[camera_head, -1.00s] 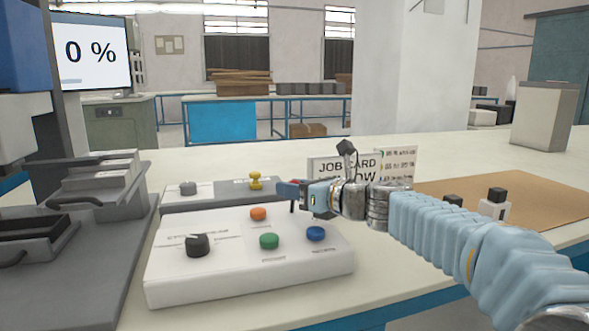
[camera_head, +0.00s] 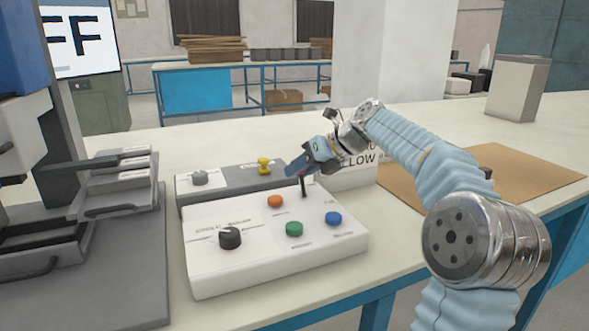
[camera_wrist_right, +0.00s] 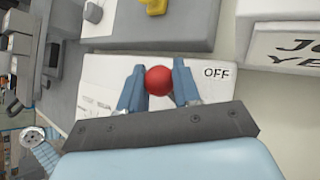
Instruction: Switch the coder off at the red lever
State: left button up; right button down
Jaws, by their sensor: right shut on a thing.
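The white control box (camera_head: 275,262) stands on the bench with orange (camera_head: 275,201), green (camera_head: 294,229) and blue (camera_head: 333,218) buttons and a black knob (camera_head: 230,238). The lever's dark stem (camera_head: 303,187) rises at the box's back edge; my gripper hides its top in the head view. In the right wrist view, the lever's red ball (camera_wrist_right: 158,80) sits between my right gripper's fingers, beside a printed OFF label (camera_wrist_right: 216,72). My right gripper (camera_head: 301,167) is shut on this ball. The screen (camera_head: 80,42) shows large letters "FF", cut off at left. My left gripper is out of view.
A grey box with a grey knob (camera_head: 199,178) and a yellow knob (camera_head: 264,166) stands behind the control box. A job card (camera_head: 362,158) is close behind my right gripper. Grey machinery (camera_head: 110,270) stands at left. A brown mat (camera_head: 510,170) lies at right.

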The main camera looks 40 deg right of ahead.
jog(key=shift+w+f+g, duration=0.15)
jog(key=shift+f+g, duration=0.15)
jog(key=shift+g, duration=0.1)
jog(key=c, duration=0.8)
grip_release()
jog(key=shift+r, duration=0.1)
jog(key=v, duration=1.3)
jog(key=shift+s+d+r, duration=0.15)
jog(key=shift+s, duration=0.1)
